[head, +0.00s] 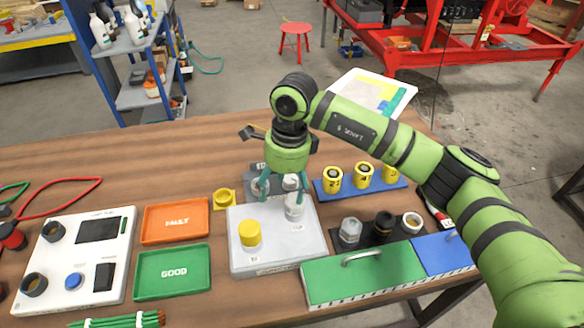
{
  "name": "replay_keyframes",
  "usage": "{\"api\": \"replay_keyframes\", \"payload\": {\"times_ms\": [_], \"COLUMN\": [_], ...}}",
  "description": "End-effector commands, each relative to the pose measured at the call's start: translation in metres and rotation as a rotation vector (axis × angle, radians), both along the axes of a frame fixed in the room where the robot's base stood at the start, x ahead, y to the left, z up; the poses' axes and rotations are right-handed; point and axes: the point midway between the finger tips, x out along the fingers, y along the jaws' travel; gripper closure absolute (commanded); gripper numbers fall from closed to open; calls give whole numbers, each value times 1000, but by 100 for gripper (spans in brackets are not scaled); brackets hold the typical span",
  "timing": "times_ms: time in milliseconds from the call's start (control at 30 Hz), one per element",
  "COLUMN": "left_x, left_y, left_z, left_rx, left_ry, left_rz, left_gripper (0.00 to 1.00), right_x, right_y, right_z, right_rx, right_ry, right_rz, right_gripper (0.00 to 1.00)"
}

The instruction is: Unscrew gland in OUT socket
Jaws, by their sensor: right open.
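A pale grey block (277,248) stands on the wooden bench. A yellow cap-like gland (250,234) is in its front-left socket. A whitish gland (294,208) stands upright in its back-right socket, apparently the OUT one; the small labels are hard to read. My right gripper (286,188) points down, open, just behind and above the whitish gland. Its green fingers are spread, and I see nothing held between them. I cannot tell whether a finger touches the gland. My left gripper is not in view.
Behind the gripper is a partly hidden grey holder (249,181) with pale parts. A blue rack (330,193) holds yellow numbered pieces. Several fittings (382,226) stand right of the block, behind a green handled lid (365,272). Orange (176,224) and green (172,271) trays lie left.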

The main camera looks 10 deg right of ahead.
Motion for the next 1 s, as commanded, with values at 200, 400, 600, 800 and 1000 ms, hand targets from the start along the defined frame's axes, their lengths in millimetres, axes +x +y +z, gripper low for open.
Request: {"api": "replay_keyframes", "payload": {"times_ms": [200, 400, 600, 800, 1000], "left_x": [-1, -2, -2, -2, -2], "left_y": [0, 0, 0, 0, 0], "left_z": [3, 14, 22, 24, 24], "left_rx": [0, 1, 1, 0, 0], "left_ry": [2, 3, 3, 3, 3], "left_rz": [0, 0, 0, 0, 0], "left_gripper": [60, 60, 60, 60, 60], "right_x": [9, 8, 8, 9, 9], "right_y": [-31, -31, -30, -30, -29], "right_z": [3, -24, -50, -62, -63], "right_rx": [-128, -129, -126, -124, -124], "right_ry": [-13, -9, -11, -14, -15], "right_rz": [-18, -19, -18, -17, -17], "right_gripper": [26, 26, 26, 26, 26]}}
